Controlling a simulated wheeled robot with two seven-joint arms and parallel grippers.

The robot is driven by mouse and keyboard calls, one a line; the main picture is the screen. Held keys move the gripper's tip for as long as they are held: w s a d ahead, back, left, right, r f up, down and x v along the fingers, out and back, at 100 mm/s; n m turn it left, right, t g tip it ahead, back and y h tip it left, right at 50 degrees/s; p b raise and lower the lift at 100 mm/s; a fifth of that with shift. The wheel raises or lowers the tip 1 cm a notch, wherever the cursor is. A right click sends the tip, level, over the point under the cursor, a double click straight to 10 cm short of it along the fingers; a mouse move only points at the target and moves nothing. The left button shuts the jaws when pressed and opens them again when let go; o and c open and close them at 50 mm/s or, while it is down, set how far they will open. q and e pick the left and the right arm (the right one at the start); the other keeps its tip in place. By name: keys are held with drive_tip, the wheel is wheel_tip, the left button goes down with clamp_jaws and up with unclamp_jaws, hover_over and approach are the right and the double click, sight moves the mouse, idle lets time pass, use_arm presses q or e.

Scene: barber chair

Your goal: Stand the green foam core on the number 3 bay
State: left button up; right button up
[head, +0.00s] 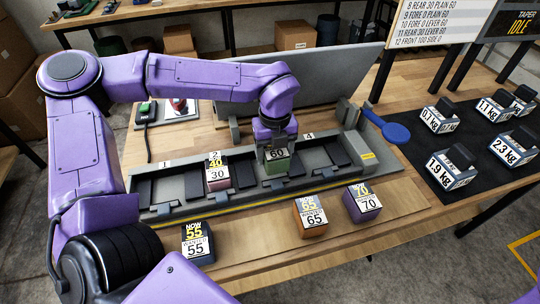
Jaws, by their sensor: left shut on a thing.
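The green foam core (277,167), with a 60 label, is between the fingers of my left gripper (277,147). My left gripper comes down from above and is shut on it. The core looks upright, at the third place in the grey bay fixture (150,217), between the bays marked 2 and 4. The number 3 mark is hidden behind the gripper or the core. I cannot tell whether the core's base touches the bay floor. My right gripper is not in view.
A pink core (217,177) stands in bay 2. Dark 55 (198,243), orange 65 (311,217) and purple 70 (362,203) cores stand in front of the fixture. A blue round paddle (396,132) is at its right end. Several weights (453,167) sit on a dark mat at right.

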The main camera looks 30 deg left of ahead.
use_arm(q)
drive_tip(key=shift+w+a+f, duration=0.15)
drive_tip(key=shift+a+f, duration=0.4)
drive_tip(key=shift+f, duration=0.15)
drive_tip(key=f, duration=0.4)
drive_tip(key=shift+w+a+p, duration=0.1)
drive_tip(key=shift+a+p, duration=0.2)
drive_tip(key=shift+a, duration=0.05)
drive_tip(key=shift+f, duration=0.15)
drive_tip(key=o, duration=1.1)
drive_tip(key=shift+c, duration=0.2)
drive_tip(key=shift+d+r, duration=0.1)
drive_tip(key=shift+r, duration=0.25)
wheel_tip(320, 180, up, 12)
drive_tip(key=shift+f+b, duration=0.15)
drive_tip(key=shift+b, duration=0.4)
